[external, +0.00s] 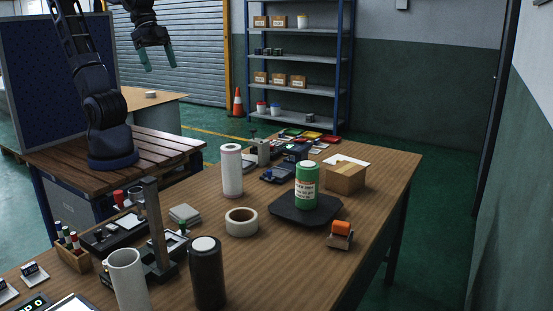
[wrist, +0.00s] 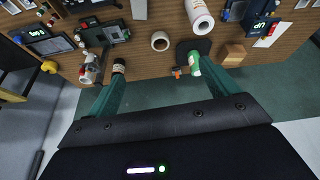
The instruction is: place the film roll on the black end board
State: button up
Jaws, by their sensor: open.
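A green film roll (external: 307,190) with a white label and pale top stands upright on the black end board (external: 282,214), a flat dark plate on the wooden table. The wrist view shows the green roll (wrist: 194,62) beside the right fingertip, partly covering the board (wrist: 183,46). My gripper (external: 158,60) is high at the upper left of the external view, well away from the roll. Its two green fingers are spread apart and empty. In the wrist view my gripper (wrist: 157,72) also shows wide open above the table's edge.
A white roll (external: 231,170), tape ring (external: 241,222), black roll (external: 208,272) and white cylinder (external: 127,280) stand around the table (external: 280,272). A cardboard box (external: 345,178) and orange-topped block (external: 341,234) flank the board. A metal post (external: 155,218) rises at left.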

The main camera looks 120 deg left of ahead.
jog(key=s+d+f, duration=0.1)
jog(key=s, duration=0.7)
jog(key=shift+d+m, duration=0.25)
jog(key=shift+m, duration=0.15)
